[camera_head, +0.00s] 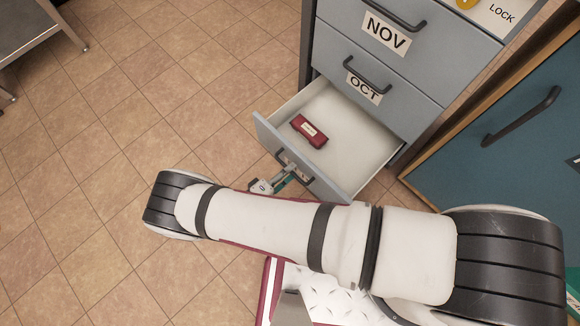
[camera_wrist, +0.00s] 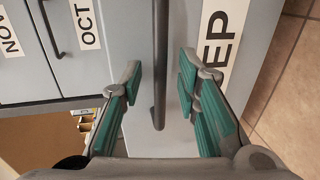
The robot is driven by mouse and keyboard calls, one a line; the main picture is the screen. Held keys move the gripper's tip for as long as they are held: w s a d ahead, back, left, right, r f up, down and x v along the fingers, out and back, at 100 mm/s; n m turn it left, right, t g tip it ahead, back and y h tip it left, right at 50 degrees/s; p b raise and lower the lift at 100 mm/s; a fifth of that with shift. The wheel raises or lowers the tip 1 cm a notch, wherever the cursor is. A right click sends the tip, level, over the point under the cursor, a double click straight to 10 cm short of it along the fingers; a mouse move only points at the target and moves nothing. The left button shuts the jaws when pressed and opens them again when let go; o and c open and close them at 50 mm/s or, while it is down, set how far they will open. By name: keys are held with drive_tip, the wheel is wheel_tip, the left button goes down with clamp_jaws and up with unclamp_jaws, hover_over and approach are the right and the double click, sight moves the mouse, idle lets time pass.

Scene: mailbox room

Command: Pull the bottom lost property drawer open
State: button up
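The bottom drawer (camera_head: 267,133) of the grey cabinet stands pulled out, with its pale inside showing. Its front also fills the middle of the wrist view (camera_wrist: 138,30), with a label partly reading "EP". Its dark bar handle (camera_wrist: 160,60) runs between the fingers of my gripper (camera_wrist: 160,85). The green-padded fingers are apart, one on each side of the bar, with gaps visible. In the head view my gripper (camera_head: 284,180) is at the handle, partly hidden by my arm. A dark red item (camera_head: 309,131) with a pale label lies inside the drawer.
The OCT drawer (camera_head: 395,104) and NOV drawer (camera_head: 432,45) above are closed. A blue door (camera_head: 500,150) with a dark handle is at the right. A metal table (camera_head: 35,28) stands at the far upper left. Tiled floor (camera_head: 130,120) left of the drawer is clear.

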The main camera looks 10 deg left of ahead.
drive_tip(key=v, duration=0.6)
drive_tip(key=shift+s, duration=0.2)
drive_tip(key=shift+a, duration=0.15)
